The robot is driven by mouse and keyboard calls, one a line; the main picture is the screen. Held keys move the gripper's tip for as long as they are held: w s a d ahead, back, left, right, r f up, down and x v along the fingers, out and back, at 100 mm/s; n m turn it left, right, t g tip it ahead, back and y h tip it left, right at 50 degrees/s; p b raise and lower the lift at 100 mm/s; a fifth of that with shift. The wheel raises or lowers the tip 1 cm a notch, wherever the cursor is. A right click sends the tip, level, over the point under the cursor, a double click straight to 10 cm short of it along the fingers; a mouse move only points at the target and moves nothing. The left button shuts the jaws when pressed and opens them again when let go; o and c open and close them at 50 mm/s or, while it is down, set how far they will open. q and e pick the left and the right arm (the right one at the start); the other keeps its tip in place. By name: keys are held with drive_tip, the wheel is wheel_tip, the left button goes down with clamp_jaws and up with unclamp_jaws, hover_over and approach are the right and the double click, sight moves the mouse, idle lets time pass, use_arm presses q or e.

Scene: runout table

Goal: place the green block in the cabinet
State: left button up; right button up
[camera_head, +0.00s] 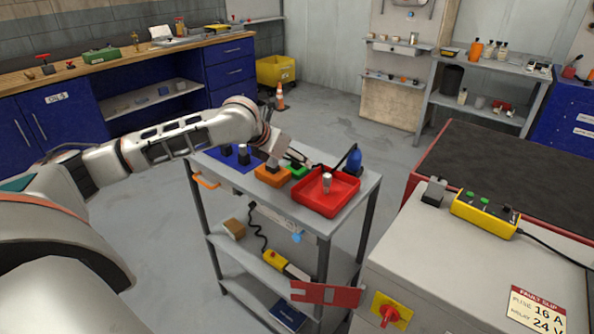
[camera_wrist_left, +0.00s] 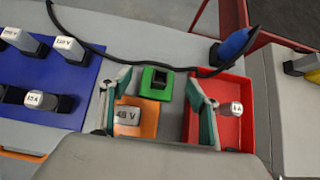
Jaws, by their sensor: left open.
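The green block (camera_head: 299,172) lies on the top of the grey cart, between an orange piece (camera_head: 264,176) and a red tray (camera_head: 340,198). In the left wrist view the green block (camera_wrist_left: 146,90) shows a dark square recess on top. My left gripper (camera_wrist_left: 157,106) is open above the cart, its fingers apart. The green block shows beyond the gap between them and is not gripped. In the head view the left gripper (camera_head: 288,158) partly covers it. Which cabinet is meant is unclear: blue cabinets (camera_head: 60,128) stand at the back left and a grey cabinet (camera_head: 440,290) at the front right.
A grey part marked 48 V (camera_wrist_left: 130,116) sits on the orange piece near the left finger. A blue mat (camera_wrist_left: 75,75) holds several labelled parts. The red tray holds one small part (camera_wrist_left: 231,110). A blue tool (camera_head: 354,161) with a black cable stands behind the tray.

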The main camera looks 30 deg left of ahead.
use_arm(q)
drive_tip(key=shift+x, duration=0.9)
drive_tip(key=shift+w+f, duration=0.35)
drive_tip(key=shift+f, duration=0.05)
drive_tip(key=shift+r, duration=0.1)
drive_tip(key=c, duration=1.4)
drive_tip(key=shift+o, duration=0.2)
drive_tip(key=shift+r, duration=0.1)
